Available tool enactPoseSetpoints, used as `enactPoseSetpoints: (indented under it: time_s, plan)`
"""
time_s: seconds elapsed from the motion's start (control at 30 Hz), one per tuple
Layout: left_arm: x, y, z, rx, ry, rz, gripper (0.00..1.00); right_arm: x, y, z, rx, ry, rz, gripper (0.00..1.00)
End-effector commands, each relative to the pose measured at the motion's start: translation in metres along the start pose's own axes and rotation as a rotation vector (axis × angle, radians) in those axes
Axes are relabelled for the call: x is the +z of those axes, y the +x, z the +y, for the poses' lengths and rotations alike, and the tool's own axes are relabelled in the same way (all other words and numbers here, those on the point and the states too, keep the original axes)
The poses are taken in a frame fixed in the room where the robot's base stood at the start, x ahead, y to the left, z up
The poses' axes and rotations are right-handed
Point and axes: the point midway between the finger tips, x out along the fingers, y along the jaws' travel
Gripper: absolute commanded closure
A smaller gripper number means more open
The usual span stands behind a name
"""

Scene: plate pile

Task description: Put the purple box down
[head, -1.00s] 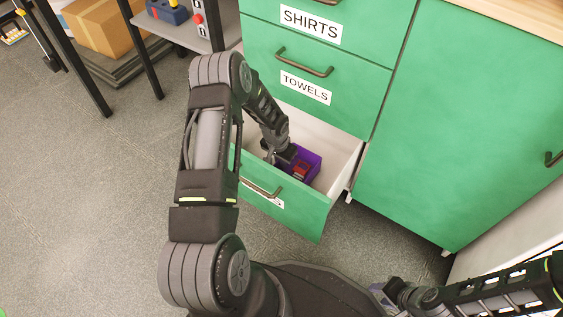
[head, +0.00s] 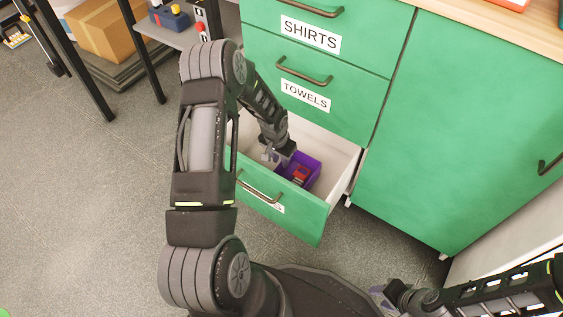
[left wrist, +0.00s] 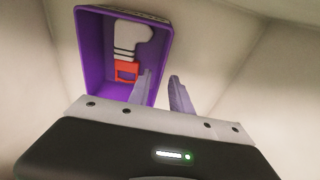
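The purple box (head: 313,172) sits inside the open bottom drawer (head: 290,215), with a red item inside it. In the left wrist view the purple box (left wrist: 93,60) is upper left, with a red and white item inside. My left gripper (head: 268,155) is at the box's left side in the drawer. In the left wrist view its fingers (left wrist: 161,75) stand apart, one on each side of the box's near wall, with gaps showing. My right gripper (head: 382,296) is low at the picture's bottom, partly cut off and hard to make out.
The green cabinet has closed drawers labelled SHIRTS (head: 309,35) and TOWELS (head: 305,97) above the open one. The open drawer's own label is mostly hidden by its handle. A shelf with a cardboard box (head: 103,28) stands at upper left. The floor at left is clear.

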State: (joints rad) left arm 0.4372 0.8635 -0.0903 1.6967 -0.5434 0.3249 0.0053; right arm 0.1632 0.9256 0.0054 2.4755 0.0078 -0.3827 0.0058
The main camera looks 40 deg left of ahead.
Motion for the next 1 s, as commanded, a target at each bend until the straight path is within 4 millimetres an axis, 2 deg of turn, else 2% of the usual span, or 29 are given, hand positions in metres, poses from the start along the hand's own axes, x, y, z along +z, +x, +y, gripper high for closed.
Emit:
enactPoseSetpoints:
  time_s: [0.03,0.1,0.3,0.43,1.0]
  plan:
    - [-0.002,-0.016,0.000,-0.001,0.001,0.002,0.75,0.000,-0.008,-0.003,0.000,0.000,-0.002,0.64]
    - [-0.001,-0.030,0.000,-0.001,0.002,0.002,0.75,0.001,-0.013,-0.004,0.000,-0.001,-0.005,0.64]
    - [0.000,-0.057,0.000,0.000,0.000,0.000,0.75,0.003,-0.022,-0.007,0.000,-0.001,-0.013,0.64]
    - [0.000,-0.063,0.000,0.000,0.000,-0.001,0.75,0.003,-0.023,-0.007,0.000,-0.001,-0.014,0.64]
    - [0.000,-0.062,0.000,0.000,0.001,0.000,0.75,0.003,-0.022,-0.007,0.000,-0.001,-0.014,0.64]
